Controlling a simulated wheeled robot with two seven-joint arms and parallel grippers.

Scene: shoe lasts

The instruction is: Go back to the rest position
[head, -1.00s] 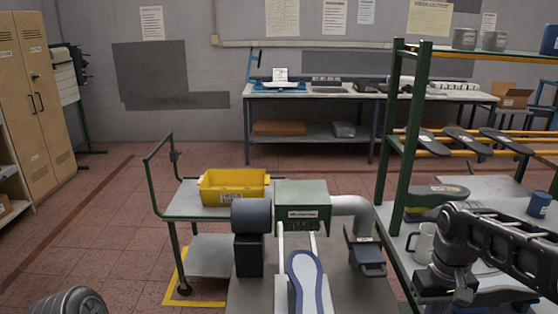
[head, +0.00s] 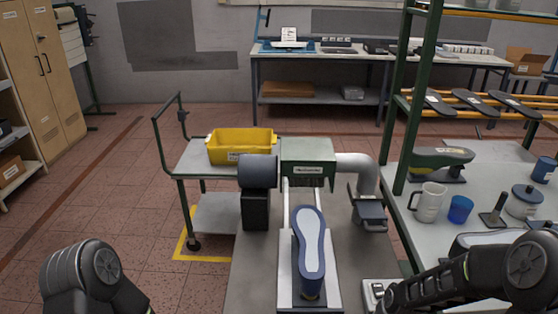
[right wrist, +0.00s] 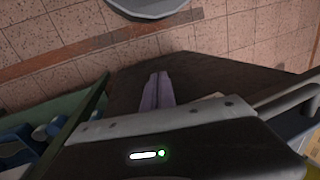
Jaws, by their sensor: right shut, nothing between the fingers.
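My right arm (head: 480,275) comes in at the lower right of the head view, its forearm reaching left in front of the rack; its fingertips do not show there. In the right wrist view my right gripper (right wrist: 158,80) is shut and empty, its fingers together. My left arm (head: 85,278) shows at the lower left of the head view, but its gripper is out of frame. A blue shoe last with a pale sole (head: 310,240) stands on the machine bench between the arms, apart from both.
The green-posted rack (head: 412,130) stands close by the right arm, with a white mug (head: 429,203) and a blue cup (head: 460,209) on its shelf. A yellow bin (head: 241,146) sits on a trolley. The floor at left is clear.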

